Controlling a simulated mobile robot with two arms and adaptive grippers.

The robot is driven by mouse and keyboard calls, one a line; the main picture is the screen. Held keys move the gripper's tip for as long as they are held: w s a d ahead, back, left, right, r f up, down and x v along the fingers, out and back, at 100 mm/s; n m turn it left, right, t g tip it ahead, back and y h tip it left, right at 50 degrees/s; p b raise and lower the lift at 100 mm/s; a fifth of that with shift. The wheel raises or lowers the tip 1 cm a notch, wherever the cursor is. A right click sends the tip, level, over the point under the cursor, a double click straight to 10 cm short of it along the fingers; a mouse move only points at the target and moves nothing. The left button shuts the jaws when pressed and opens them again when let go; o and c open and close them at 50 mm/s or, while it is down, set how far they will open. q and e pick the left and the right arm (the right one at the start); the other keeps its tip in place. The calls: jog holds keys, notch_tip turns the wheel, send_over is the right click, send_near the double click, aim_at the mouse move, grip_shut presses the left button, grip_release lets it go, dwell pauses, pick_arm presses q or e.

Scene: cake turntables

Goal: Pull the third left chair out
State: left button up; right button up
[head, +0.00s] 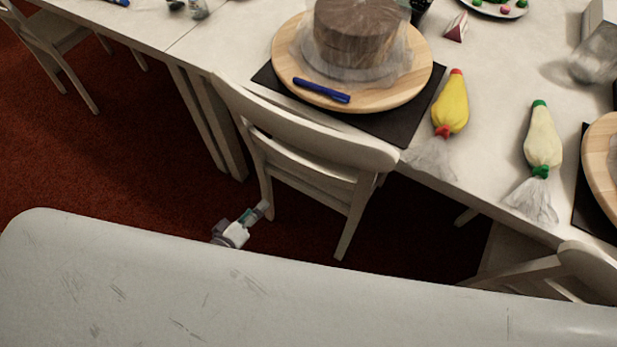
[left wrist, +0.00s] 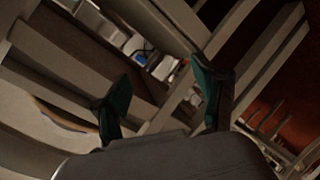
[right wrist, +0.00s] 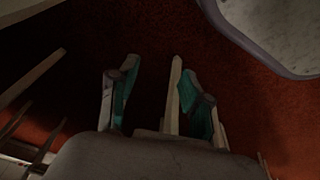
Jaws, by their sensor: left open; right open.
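A pale wooden chair (head: 315,146) stands at the table's near edge in the middle of the head view, its curved backrest towards me. My left gripper (head: 262,209) is low by the chair's left leg. In the left wrist view its green-padded fingers (left wrist: 165,95) are open. Pale chair bars (left wrist: 270,65) cross in front of and beside them; whether one lies between the pads I cannot tell. My right gripper is hidden in the head view. In the right wrist view its fingers (right wrist: 160,98) are open, with a thin pale post (right wrist: 173,95) showing between them.
Another chair (head: 560,272) is at the lower right and one (head: 40,35) at the upper left. The table (head: 225,45) carries a cake on a wooden turntable (head: 400,98) and piping bags (head: 451,105). Red carpet (head: 110,165) is clear at left.

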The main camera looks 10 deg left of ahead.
aim_at(304, 153)
pick_arm(q)
jog(key=d+r+n+t+h+b, duration=0.2)
jog(key=d+r+n+t+b, duration=0.3)
jog(key=r, duration=0.3)
jog(key=shift+n+g, duration=0.4)
jog(key=shift+g, duration=0.2)
jog(key=x, duration=1.5)
jog(key=shift+w+d+r, duration=0.1)
jog(key=shift+w, duration=0.2)
jog(key=shift+w+d, duration=0.15)
jog(key=shift+w, duration=0.15)
pick_arm(e)
jog(key=shift+w+d+f, duration=0.2)
jog(key=shift+w+d, duration=0.1)
jog(key=shift+w, duration=0.25)
pick_arm(q)
jog(key=shift+c, duration=0.4)
grip_shut()
